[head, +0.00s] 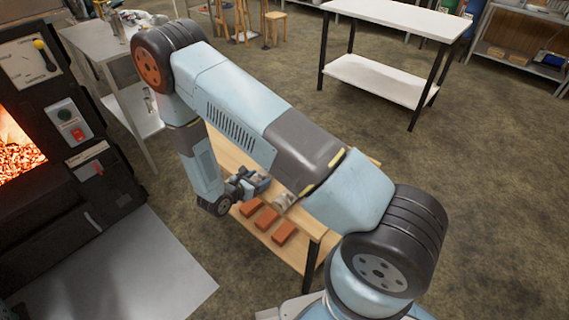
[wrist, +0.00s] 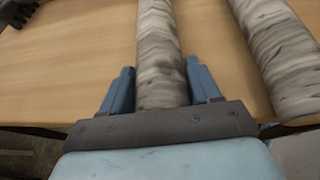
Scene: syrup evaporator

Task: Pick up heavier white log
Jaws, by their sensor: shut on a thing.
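A pale, bark-covered white log (wrist: 157,30) lies between the fingers of my gripper (wrist: 160,72) in the wrist view, with one blue finger on each side. My gripper is shut on it. A second white log (wrist: 275,50), looking wider, lies to the right, apart from the gripper. In the head view my gripper (head: 252,183) is low over the wooden table, and the end of a white log (head: 284,201) shows beside it. I cannot tell which log that is. My arm hides much of the tabletop. Which log is heavier cannot be seen.
A dark object (wrist: 16,12) shows at the wrist view's upper left. A glowing firebox (head: 18,145) stands at left. A white table (head: 390,20) stands at the back, with open floor between.

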